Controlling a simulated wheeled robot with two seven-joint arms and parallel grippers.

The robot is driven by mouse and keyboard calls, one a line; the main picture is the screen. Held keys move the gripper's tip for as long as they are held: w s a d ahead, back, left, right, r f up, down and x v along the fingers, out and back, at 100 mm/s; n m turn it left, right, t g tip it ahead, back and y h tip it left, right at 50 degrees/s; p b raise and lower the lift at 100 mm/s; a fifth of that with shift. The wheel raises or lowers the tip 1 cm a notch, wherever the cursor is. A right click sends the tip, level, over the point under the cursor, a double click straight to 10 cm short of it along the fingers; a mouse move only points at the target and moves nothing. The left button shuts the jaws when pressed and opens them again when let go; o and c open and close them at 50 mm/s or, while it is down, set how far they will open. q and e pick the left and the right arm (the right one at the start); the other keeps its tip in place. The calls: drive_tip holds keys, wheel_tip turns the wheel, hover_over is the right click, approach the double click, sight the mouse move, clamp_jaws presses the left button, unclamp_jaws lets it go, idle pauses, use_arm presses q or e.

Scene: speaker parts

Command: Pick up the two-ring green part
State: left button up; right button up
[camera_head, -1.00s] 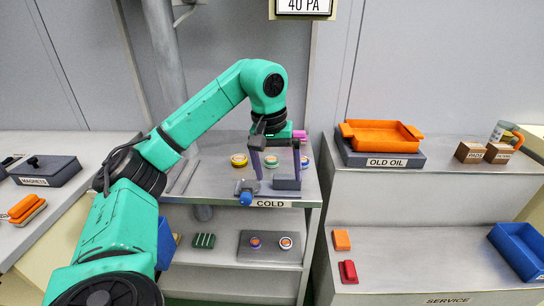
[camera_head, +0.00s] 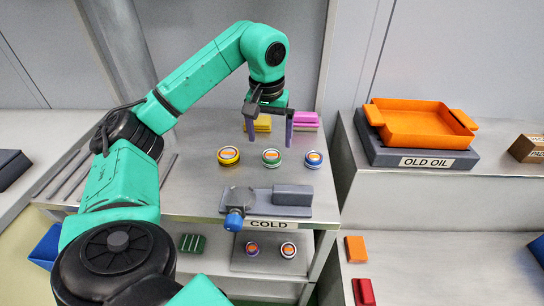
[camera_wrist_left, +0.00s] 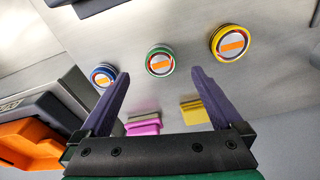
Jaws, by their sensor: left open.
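A round green-rimmed part (camera_head: 271,158) with an orange-and-white top sits in the middle of a row of three on the metal shelf; I cannot count its rings. It also shows in the left wrist view (camera_wrist_left: 160,62). A yellow round part (camera_head: 228,156) is to its left and a blue one (camera_head: 314,159) to its right. My left gripper (camera_head: 270,143) is open and empty, fingers pointing down. In the left wrist view (camera_wrist_left: 160,76) the green part lies between the fingertip lines, apart from both fingers. My right gripper is not in view.
A grey fixture with a blue knob (camera_head: 234,220) stands at the COLD shelf's front edge. Yellow blocks (camera_head: 258,124) and pink blocks (camera_head: 305,120) lie behind the round parts. An orange tray (camera_head: 420,125) is on the right bench. The shelf's left side has thin rails.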

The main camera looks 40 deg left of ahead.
sight(271, 155)
use_arm(q)
drive_tip(key=f, duration=0.2)
drive_tip(key=w+f, duration=0.1)
drive_tip(key=f, duration=0.2)
drive_tip(key=a+f, duration=0.1)
drive_tip(key=f, duration=0.1)
drive_tip(key=shift+w+f, duration=0.2)
drive_tip(key=shift+w, duration=0.1)
clamp_jaws()
